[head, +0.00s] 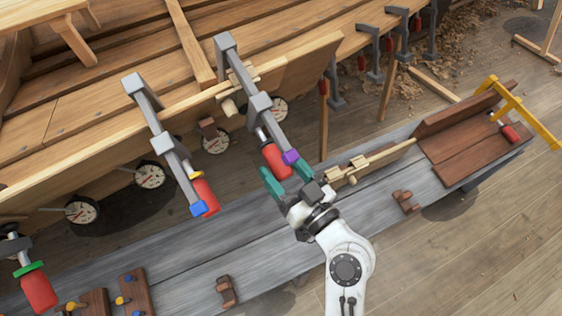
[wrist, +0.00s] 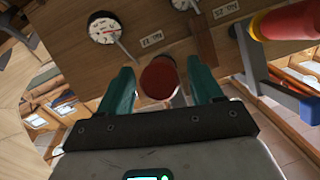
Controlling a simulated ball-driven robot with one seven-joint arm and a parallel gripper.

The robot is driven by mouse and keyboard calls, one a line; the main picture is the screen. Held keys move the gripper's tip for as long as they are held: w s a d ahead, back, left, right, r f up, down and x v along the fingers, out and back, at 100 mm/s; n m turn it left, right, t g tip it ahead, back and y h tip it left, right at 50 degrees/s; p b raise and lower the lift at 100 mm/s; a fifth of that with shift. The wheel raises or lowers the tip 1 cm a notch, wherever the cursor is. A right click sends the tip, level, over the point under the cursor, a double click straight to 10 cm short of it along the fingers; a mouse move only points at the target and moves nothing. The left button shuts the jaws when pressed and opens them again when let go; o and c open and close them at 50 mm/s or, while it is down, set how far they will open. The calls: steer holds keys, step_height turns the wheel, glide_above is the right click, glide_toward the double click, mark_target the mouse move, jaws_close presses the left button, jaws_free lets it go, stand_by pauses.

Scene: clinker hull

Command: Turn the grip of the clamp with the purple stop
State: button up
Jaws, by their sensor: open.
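The clamp with the purple stop (head: 291,156) hangs on the hull's plank edge, a grey bar clamp with a red grip (head: 277,160). My gripper (head: 285,180) is open with green fingers, just below that grip in the head view. In the wrist view the round red end of the grip (wrist: 159,78) lies between the two open fingers (wrist: 162,88), with no clear contact. The purple stop is not distinguishable in the wrist view. A second clamp with a blue stop (head: 198,208) and red grip (head: 207,194) hangs to the left.
Several round dials (head: 151,175) sit under the hull. A grey plank bench (head: 190,262) runs below, with wooden blocks and a wooden clamp (head: 360,165) on it. A red grip with a green ring (head: 30,268) is at lower left. A brown tray (head: 465,150) lies at right.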

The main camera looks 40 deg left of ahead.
steer(key=shift+a, duration=0.45)
steer(key=c, duration=1)
steer(key=shift+o, duration=0.2)
steer(key=shift+b, duration=0.3)
steer(key=shift+w+d+f+m+g+y+b, duration=0.1)
steer(key=shift+m+g+y+b, duration=0.05)
steer(key=shift+m+g+b, duration=0.4)
steer(key=shift+w+f+m+g+y+b, duration=0.15)
steer(key=shift+m+g+b, duration=0.15)
steer(key=shift+b, duration=0.35)
steer(key=shift+s+m+g+y+b, duration=0.1)
steer(key=shift+m+g+y+b, duration=0.3)
steer(key=shift+m+g+b, duration=0.6)
steer(key=m+g+y+b, duration=0.1)
steer(key=m+b, duration=0.1)
steer(key=m, duration=0.1)
steer(key=shift+m+b, duration=0.25)
steer(key=shift+b, duration=0.05)
steer(key=shift+s+m+g+y+b, duration=0.1)
steer(key=shift+m+g+y+b, duration=0.55)
steer(key=shift+m, duration=0.75)
